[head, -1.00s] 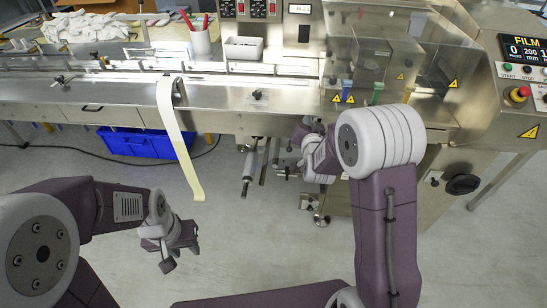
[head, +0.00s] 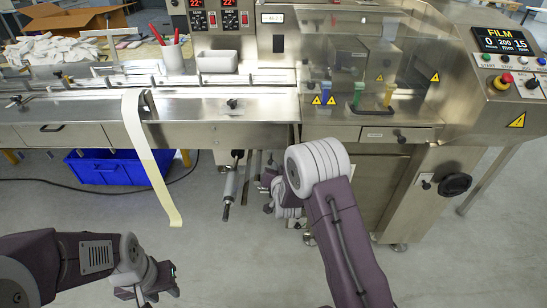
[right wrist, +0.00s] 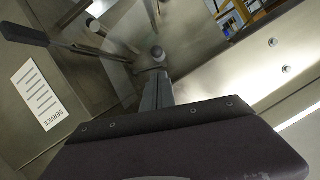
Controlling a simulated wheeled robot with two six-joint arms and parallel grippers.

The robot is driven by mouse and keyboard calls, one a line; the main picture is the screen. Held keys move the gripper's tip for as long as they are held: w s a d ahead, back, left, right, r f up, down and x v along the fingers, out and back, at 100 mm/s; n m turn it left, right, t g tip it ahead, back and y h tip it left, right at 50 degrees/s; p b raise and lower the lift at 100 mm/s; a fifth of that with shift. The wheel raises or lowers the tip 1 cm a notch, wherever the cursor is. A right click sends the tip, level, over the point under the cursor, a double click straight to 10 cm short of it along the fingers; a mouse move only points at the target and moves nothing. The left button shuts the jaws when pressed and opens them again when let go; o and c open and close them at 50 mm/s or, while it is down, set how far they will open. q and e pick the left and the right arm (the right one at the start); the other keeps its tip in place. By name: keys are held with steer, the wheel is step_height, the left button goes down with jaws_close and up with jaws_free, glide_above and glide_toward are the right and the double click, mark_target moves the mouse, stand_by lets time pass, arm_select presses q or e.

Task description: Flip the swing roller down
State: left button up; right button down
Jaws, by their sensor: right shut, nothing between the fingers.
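Under the machine's front edge in the head view hang slim parts, among them a grey roller (head: 230,187) with a dark lower end. It slants downward; I cannot tell for sure that it is the swing roller. My right gripper (head: 266,182) is just right of these parts, partly hidden by its own arm.
A black-handled lever (right wrist: 25,33) and a SERVICE label (right wrist: 37,92) are at the left of the wrist view. A pale film strip (head: 150,160) hangs left of the roller. A blue crate (head: 110,168) stands beneath the machine. The front floor is open.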

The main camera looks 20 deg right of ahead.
arm_select(q)
steer(key=shift+b, duration=0.6)
arm_select(e)
steer(key=x, duration=0.7)
steer(key=shift+w, duration=0.3)
arm_select(q)
steer(key=shift+f, duration=0.1)
arm_select(e)
steer(key=shift+f, duration=0.1)
